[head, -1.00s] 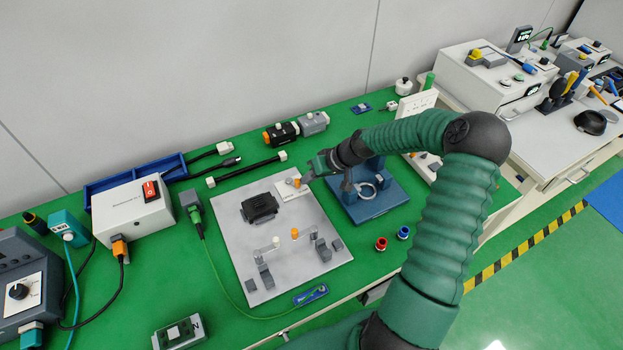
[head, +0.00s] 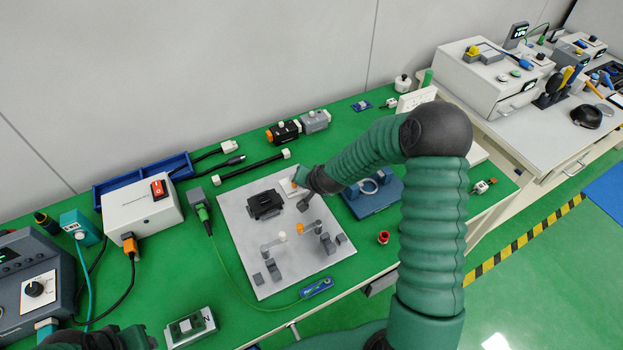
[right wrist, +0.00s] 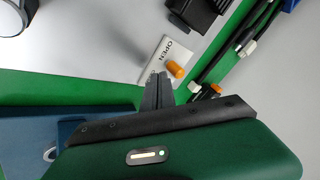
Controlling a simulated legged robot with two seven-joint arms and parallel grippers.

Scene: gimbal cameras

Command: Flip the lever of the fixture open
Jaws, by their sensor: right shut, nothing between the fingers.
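The fixture is a light grey plate (head: 240,235) on the green bench, with a black block (head: 265,204) on it. Two small clamps stand on its near half, one with a white tip (head: 282,236) and one with an orange tip (head: 300,228). A white card marked OPEN (right wrist: 160,58) lies on the plate's far part, with an orange knob (right wrist: 175,69) at its edge. My right gripper (right wrist: 157,79) is shut and empty, its tips beside the knob; in the head view it hangs above the plate (head: 303,203). My left gripper is cut off at the bottom left, its fingers unclear.
A blue stand (head: 372,203) is right of the plate, partly behind my right arm. A white box with a red switch (head: 158,190) stands left. Black connectors (head: 284,133) lie behind.

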